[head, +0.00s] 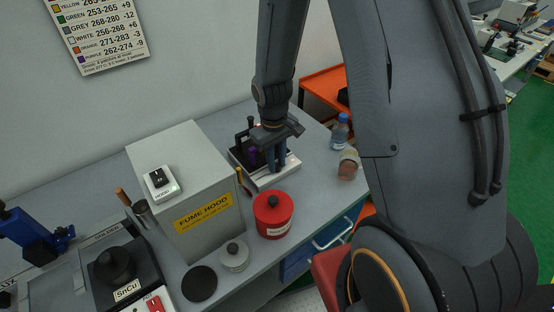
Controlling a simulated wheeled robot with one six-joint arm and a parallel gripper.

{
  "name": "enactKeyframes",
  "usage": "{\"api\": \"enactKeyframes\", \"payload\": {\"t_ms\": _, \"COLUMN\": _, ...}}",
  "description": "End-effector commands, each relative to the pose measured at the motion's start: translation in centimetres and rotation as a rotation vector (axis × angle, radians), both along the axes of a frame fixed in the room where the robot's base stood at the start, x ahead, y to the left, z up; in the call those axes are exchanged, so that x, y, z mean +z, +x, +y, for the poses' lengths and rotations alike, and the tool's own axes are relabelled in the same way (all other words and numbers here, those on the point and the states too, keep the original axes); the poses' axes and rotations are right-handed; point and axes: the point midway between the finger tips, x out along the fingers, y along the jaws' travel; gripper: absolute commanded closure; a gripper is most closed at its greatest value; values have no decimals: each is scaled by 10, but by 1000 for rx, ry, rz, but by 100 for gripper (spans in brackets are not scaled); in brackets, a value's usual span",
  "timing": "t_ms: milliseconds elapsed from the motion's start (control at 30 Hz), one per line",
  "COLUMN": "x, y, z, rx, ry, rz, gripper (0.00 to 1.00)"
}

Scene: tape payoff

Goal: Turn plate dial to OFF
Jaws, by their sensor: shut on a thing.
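My gripper (277,169) points down at the front of a white-based unit with a dark top (290,166), which I take to be the plate, on the grey bench. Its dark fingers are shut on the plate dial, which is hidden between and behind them. The dial's pointer and any OFF mark cannot be read from here. A purple item (253,157) and a dark upright post stand on the unit, just left of the fingers.
A grey fume hood box (196,170) with a switch on top stands left of the unit. A red labelled canister (273,215) is in front. A blue-capped bottle (340,132) and a brownish jar (348,165) stand to the right. Bare bench lies between.

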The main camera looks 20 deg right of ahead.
Motion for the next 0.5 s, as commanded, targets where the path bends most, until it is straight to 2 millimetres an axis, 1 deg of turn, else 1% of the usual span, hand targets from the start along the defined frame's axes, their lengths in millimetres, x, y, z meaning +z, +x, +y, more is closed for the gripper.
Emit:
{"api": "enactKeyframes", "payload": {"t_ms": 33, "x": 3, "y": 1, "z": 0, "rx": 43, "ry": 1, "rz": -5, "gripper": 100}}
{"api": "enactKeyframes", "payload": {"t_ms": 200, "x": 3, "y": 2, "z": 0, "rx": 202, "ry": 0, "rz": -5, "gripper": 100}}
{"api": "enactKeyframes", "payload": {"t_ms": 500, "x": 3, "y": 1, "z": -1, "rx": 440, "ry": 0, "rz": -6, "gripper": 100}}
